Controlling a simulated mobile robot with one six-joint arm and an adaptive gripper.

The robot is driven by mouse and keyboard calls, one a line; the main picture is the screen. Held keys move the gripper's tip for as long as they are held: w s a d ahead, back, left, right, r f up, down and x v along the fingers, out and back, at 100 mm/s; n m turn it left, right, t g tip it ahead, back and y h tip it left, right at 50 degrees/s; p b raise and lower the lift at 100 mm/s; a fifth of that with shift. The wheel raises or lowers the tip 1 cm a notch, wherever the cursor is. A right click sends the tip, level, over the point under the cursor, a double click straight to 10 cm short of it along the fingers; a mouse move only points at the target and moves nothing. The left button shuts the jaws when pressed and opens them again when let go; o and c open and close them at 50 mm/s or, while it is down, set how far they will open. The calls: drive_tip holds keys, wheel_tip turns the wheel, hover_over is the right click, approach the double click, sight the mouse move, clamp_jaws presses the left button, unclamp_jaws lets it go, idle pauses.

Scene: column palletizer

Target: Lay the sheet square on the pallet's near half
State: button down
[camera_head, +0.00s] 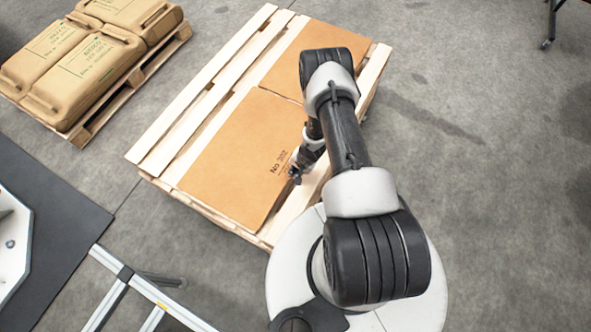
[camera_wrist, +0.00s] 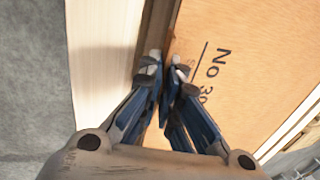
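The brown sheet (camera_head: 232,155) lies flat on the near half of the wooden pallet (camera_head: 170,140). Its sides look roughly parallel to the planks. My gripper (camera_head: 294,174) is at the right edge of this sheet, low over the pallet. In the wrist view the fingers of my gripper (camera_wrist: 165,66) are together at the edge of the sheet (camera_wrist: 225,35), beside its printed "No 30" marking. They look shut with nothing between them; I cannot tell whether they touch the edge. My arm hides part of the sheet's right side.
A second brown sheet (camera_head: 287,62) lies on the pallet's far half, close against the near sheet and partly hidden by my arm. Brown sacks (camera_head: 85,65) sit on another pallet (camera_head: 80,130) at upper left. A metal frame (camera_head: 125,285) stands at lower left.

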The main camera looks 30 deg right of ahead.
drive_tip(key=shift+f+b, duration=1)
drive_tip(key=shift+f, duration=0.35)
idle(0.5)
drive_tip(key=c, duration=2.3)
unclamp_jaws()
drive_tip(key=o, duration=0.6)
drive_tip(key=v, duration=1.2)
